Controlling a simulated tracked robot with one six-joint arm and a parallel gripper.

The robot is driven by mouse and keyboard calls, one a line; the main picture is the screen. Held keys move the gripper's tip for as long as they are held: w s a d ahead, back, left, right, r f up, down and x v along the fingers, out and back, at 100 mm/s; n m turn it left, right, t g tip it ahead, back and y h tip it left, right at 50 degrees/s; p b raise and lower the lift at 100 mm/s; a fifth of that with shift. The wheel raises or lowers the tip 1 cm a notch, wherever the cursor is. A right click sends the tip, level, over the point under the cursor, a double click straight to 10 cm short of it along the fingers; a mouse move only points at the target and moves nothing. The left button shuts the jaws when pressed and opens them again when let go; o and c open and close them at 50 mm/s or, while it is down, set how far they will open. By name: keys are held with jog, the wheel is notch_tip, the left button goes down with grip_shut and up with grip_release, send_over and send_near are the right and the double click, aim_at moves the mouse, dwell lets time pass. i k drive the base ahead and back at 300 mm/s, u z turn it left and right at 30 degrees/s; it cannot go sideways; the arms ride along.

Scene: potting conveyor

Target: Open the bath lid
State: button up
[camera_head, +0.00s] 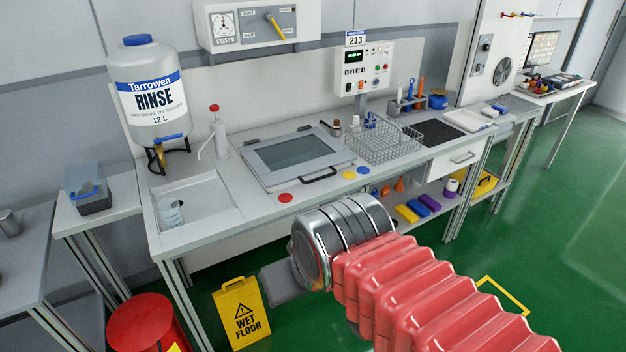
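The bath lid (262,161) is a flat grey framed panel with a dark window, set in the bench top at the middle of the view. It looks shut, lying flat. Its dark bar handle (318,175) is at the front right edge, nearest me. My arm, in a red ribbed sleeve with a silver wrist, reaches in from the lower right. My gripper (280,284) shows as a grey block left of the wrist, in front of the bench and apart from the lid. Its fingers cannot be made out.
A sink (197,204) and rinse jug (150,95) stand left of the lid. A wire basket (384,146) and a control box (362,68) stand right. Red (285,198) and yellow (349,175) discs lie near the front edge. A wet-floor sign (240,312) and red bin (150,325) stand below.

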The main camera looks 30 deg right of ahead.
aim_at(342, 155)
jog(key=z, duration=0.05)
jog(key=i, duration=1)
jog(key=u, duration=0.05)
